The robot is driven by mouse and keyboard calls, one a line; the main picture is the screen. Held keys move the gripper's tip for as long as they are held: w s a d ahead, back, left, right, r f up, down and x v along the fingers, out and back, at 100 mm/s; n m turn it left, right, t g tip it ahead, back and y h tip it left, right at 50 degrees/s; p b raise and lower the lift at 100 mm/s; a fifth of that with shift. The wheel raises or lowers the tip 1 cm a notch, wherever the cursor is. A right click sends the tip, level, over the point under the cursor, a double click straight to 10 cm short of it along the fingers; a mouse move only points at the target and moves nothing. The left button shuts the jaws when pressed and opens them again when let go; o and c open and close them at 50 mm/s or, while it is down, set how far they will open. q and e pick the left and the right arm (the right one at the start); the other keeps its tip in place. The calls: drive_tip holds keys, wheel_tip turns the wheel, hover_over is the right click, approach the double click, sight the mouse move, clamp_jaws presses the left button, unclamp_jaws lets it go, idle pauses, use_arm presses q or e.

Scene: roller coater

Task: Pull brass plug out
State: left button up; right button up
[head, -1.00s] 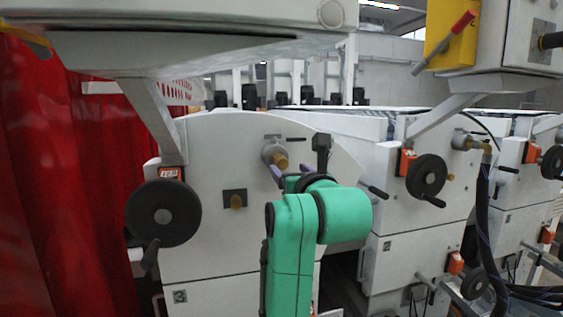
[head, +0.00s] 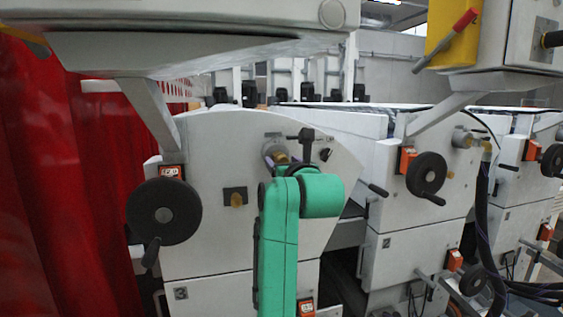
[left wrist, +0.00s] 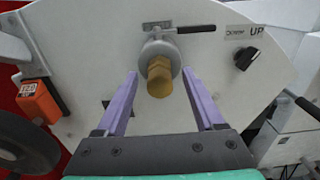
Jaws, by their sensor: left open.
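The brass plug (left wrist: 158,84) has a hexagonal head and sits in a round grey metal collar (left wrist: 160,52) on the white machine panel. In the head view the plug (head: 282,158) is partly hidden by my left gripper. My left gripper (left wrist: 160,74) is open, with its two purple fingers on either side of the plug. The fingertips reach about level with the plug in the left wrist view, with a gap on each side. In the head view my left gripper (head: 285,166) is at the collar, mostly hidden behind my green arm. My right gripper is not in view.
A black handwheel (head: 164,212) stands out at the left. A black rotary switch (left wrist: 246,58) and a black-handled lever (left wrist: 195,29) are near the collar. A red curtain (head: 60,200) hangs at far left.

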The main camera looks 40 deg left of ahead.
use_arm(q)
drive_tip(key=shift+b, duration=0.3)
idle(0.5)
clamp_jaws()
idle(1.0)
drive_tip(key=shift+d+f, duration=0.1)
drive_tip(key=shift+f, duration=0.05)
idle(0.5)
drive_tip(key=shift+b+v, duration=1)
drive_tip(key=shift+v, duration=1.95)
